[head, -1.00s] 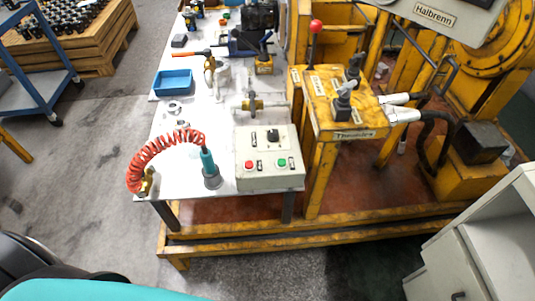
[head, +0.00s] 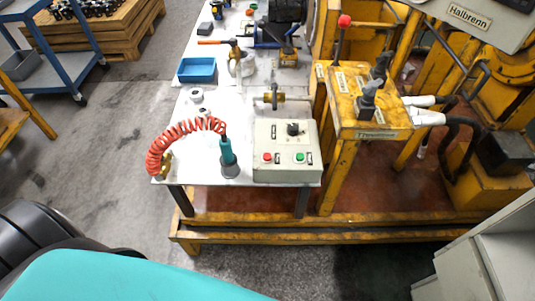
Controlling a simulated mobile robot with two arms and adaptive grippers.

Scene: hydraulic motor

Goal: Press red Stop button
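The red Stop button (head: 267,157) is a small round button on the left of the sloped front of a pale grey control box (head: 285,174). A green button (head: 299,157) sits to its right, and a black rotary knob (head: 293,129) is above them. The box stands at the front right corner of the white table. Neither of my grippers is in view, and nothing covers the red button.
A coiled red hose (head: 184,129) and a teal tool (head: 227,151) stand left of the box. A yellow machine (head: 370,122) with levers is to the right. A grey cabinet (head: 470,262) is at the lower right. Open floor lies left of the table (head: 205,150).

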